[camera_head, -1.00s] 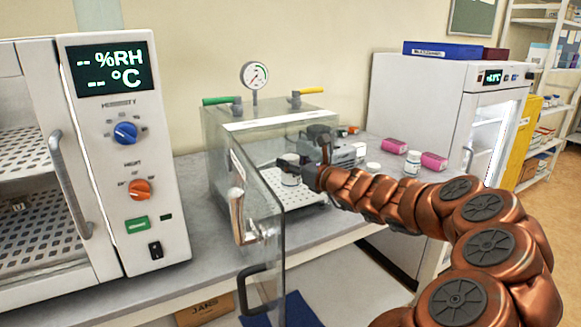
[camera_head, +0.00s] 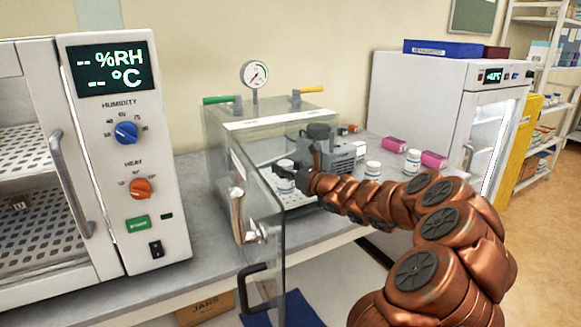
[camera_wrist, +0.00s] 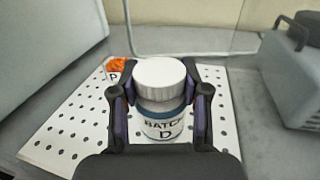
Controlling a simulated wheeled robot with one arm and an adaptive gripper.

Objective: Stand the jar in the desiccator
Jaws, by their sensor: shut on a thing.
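The jar (camera_wrist: 163,112) has a white lid and a label reading "BATCH D". My gripper (camera_wrist: 160,95) is shut on it, with a finger on each side in the wrist view. In the head view the jar (camera_head: 286,178) is seen through the glass, upright inside the desiccator (camera_head: 222,150), over the white perforated shelf (camera_wrist: 60,150). I cannot tell whether its base touches the shelf. The desiccator's clear door (camera_head: 262,205) stands open towards the front. My gripper (camera_head: 298,180) reaches in from the right.
An orange-topped item marked "P" (camera_wrist: 117,68) is at the shelf's far left corner. A grey pump (camera_head: 345,158) stands right of the desiccator. White jars (camera_head: 372,170) and pink boxes (camera_head: 395,145) are on the bench. A humidity chamber (camera_head: 125,200) stands at left.

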